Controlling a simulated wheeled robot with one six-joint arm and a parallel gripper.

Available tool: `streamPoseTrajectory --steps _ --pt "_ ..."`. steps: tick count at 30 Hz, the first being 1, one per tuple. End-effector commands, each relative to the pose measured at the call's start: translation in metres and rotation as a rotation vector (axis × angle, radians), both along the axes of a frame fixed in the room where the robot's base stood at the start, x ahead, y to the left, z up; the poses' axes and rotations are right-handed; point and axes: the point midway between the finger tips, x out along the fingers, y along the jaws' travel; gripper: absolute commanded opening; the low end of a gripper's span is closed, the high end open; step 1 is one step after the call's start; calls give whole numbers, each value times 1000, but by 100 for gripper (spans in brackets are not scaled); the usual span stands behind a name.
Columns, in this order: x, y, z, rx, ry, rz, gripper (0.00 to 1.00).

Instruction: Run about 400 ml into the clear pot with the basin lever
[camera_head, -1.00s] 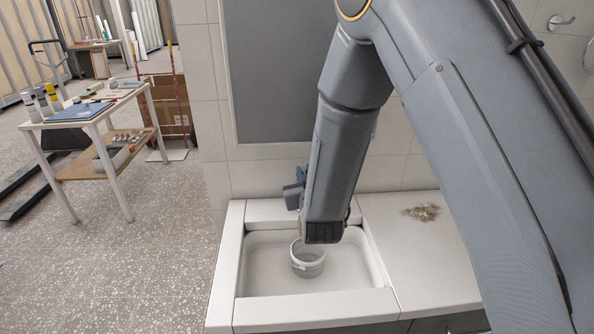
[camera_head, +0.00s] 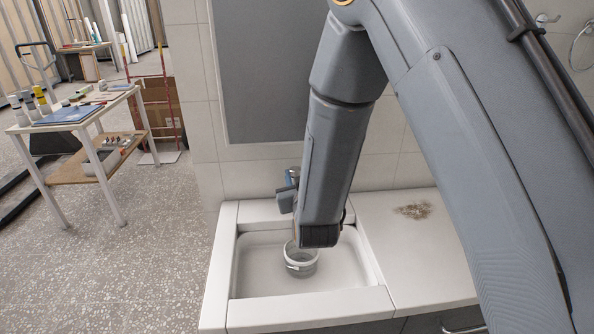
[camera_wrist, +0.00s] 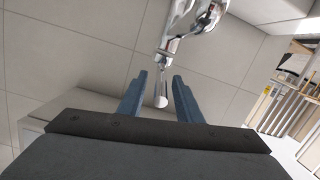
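The clear pot (camera_head: 301,267) stands upright in the white basin (camera_head: 262,270), partly covered by my arm; I cannot tell its water level. In the wrist view, the chrome tap (camera_wrist: 188,35) with its slim lever (camera_wrist: 165,68) is beyond my gripper (camera_wrist: 160,82). Two blue fingers stand apart, with the lever's lower part and a pale round tip (camera_wrist: 160,101) showing in the gap between them. I cannot tell whether either finger touches it. In the head view, my gripper (camera_head: 287,190) is mostly hidden behind my arm, above the basin's back; the tap is hidden there.
A counter (camera_head: 420,245) with a brown patch (camera_head: 414,210) adjoins the basin on the right. A grey panel (camera_head: 265,75) is on the tiled wall behind. A table (camera_head: 92,115) with bottles and tools stands at left; the floor between is clear.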

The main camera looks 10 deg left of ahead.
Motion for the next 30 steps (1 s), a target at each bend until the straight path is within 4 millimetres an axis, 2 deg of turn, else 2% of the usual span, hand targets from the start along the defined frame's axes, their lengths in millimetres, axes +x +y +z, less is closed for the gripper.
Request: streamPoseTrajectory --steps 6,12,30 --pt "-35 -10 4 0 0 2 32" --pt "-53 -15 9 -1 -1 1 32" --pt "-56 -16 9 0 0 0 32"
